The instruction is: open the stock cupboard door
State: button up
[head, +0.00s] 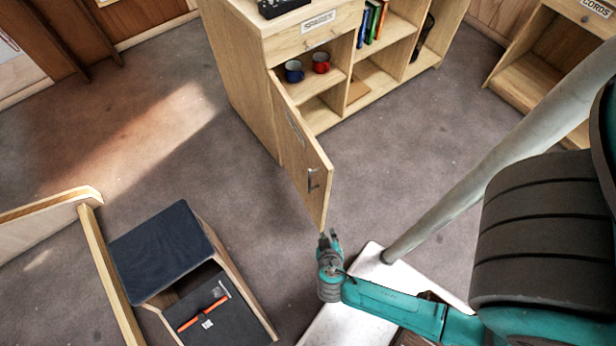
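The stock cupboard door (302,158) is a light wood panel with a metal handle and a small label. It stands swung out from the cupboard (245,85), clearly open. Its free edge points toward me. My gripper (328,236) is just below the door's near bottom corner in the picture. I cannot tell whether it touches the door. The fingers are small here and their opening is unclear. Inside the cupboard, a blue mug (294,71) and a red mug (321,62) stand on a shelf.
A drawer labelled SPARES (318,36) is above the door opening, with open shelves of books (371,22) to the right. A stool-like box (172,254) with a dark top stands at lower left. Another wooden unit (535,75) is at upper right. Carpet (170,150) left of the door is clear.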

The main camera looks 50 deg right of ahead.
jog(key=w+d+r+m+g+h, duration=0.1)
jog(key=w+d+r+m+h, duration=0.15)
jog(key=w+m+h, duration=0.4)
jog(key=m+g+h, duration=0.2)
jog(key=m+h, duration=0.2)
send_near(309, 179)
jog(key=d, duration=0.3)
jog(key=w+d, duration=0.1)
jog(key=d, duration=0.6)
jog(key=shift+w+d, duration=0.25)
jog(key=shift+w, duration=0.05)
jog(key=shift+c, duration=0.2)
grip_shut()
